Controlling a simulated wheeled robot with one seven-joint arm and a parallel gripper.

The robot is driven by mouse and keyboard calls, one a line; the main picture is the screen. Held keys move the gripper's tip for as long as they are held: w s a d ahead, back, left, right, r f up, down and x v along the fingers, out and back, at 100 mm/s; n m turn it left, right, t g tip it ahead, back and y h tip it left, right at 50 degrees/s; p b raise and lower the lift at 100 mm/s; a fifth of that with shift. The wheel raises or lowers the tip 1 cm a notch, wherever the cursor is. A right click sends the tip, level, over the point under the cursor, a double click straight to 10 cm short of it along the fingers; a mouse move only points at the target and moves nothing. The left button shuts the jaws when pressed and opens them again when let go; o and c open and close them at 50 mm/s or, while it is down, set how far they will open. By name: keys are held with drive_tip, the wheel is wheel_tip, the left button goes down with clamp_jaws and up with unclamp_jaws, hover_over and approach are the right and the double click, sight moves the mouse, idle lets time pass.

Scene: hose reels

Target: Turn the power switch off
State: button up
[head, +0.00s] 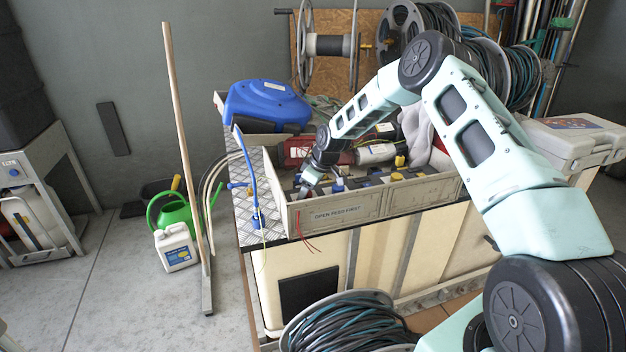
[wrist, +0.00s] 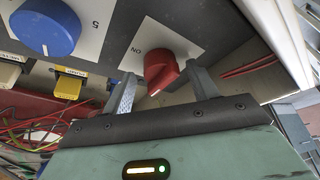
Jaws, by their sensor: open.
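A red rotary knob (wrist: 162,68) on a white plate marked "ON" shows in the wrist view; I take it for the power switch. A short pale mark shows on its near edge; which setting it points to I cannot tell. My gripper (wrist: 160,74) is open, with one finger on each side of the red knob. Whether the fingers touch it I cannot tell. In the head view my gripper (head: 309,188) reaches down into the grey open box (head: 330,214) labelled "OPEN FEED FIRST". The red knob cannot be made out there.
A blue knob (wrist: 45,25) on a plate marked "5" sits beside the red one. Yellow connectors (wrist: 68,86) and loose coloured wires lie near the fingers. A blue case (head: 266,105) stands behind the box. A pole (head: 187,140) stands to the left.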

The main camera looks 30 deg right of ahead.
drive_tip(key=b+v, duration=0.1)
drive_tip(key=v, duration=1.6)
drive_tip(key=shift+d, duration=0.15)
drive_tip(key=shift+s, duration=0.1)
